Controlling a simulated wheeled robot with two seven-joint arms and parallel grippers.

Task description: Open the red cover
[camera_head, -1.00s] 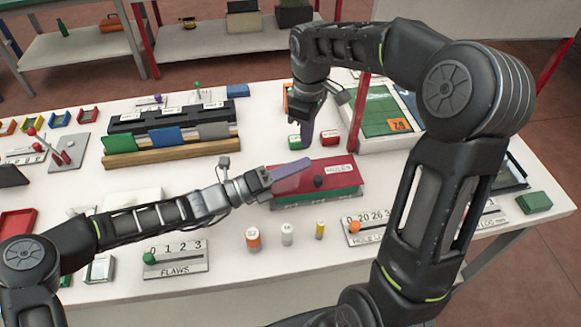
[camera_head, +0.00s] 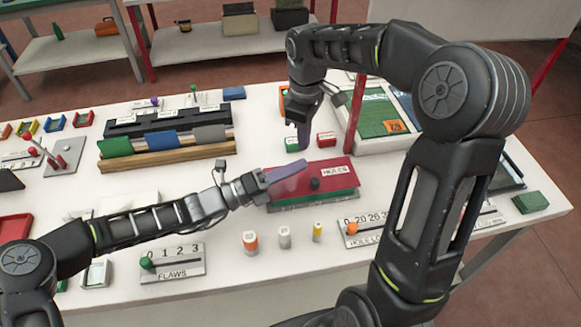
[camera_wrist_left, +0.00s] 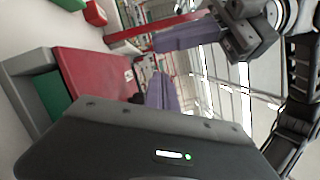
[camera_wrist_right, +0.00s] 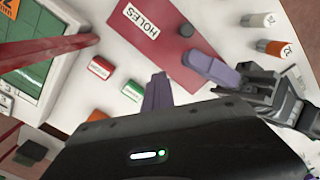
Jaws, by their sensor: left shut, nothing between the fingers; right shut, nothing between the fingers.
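The red cover (camera_head: 325,171) is a flat lid marked "HOLES" with a dark knob (camera_head: 315,184). It lies on a green-sided box (camera_head: 300,203) and looks closed. It also shows in the left wrist view (camera_wrist_left: 95,85) and the right wrist view (camera_wrist_right: 160,30). My left gripper (camera_head: 290,178), with purple fingers, is shut and empty at the cover's left edge, over or against its upper left part; contact is unclear.
Two small blocks, green (camera_head: 293,144) and red (camera_head: 326,138), stand behind the cover. Several small bottles (camera_head: 284,237) stand in front of it. A tray with a green grid (camera_head: 375,115) is behind right. A rack with coloured panels (camera_head: 165,140) is behind left.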

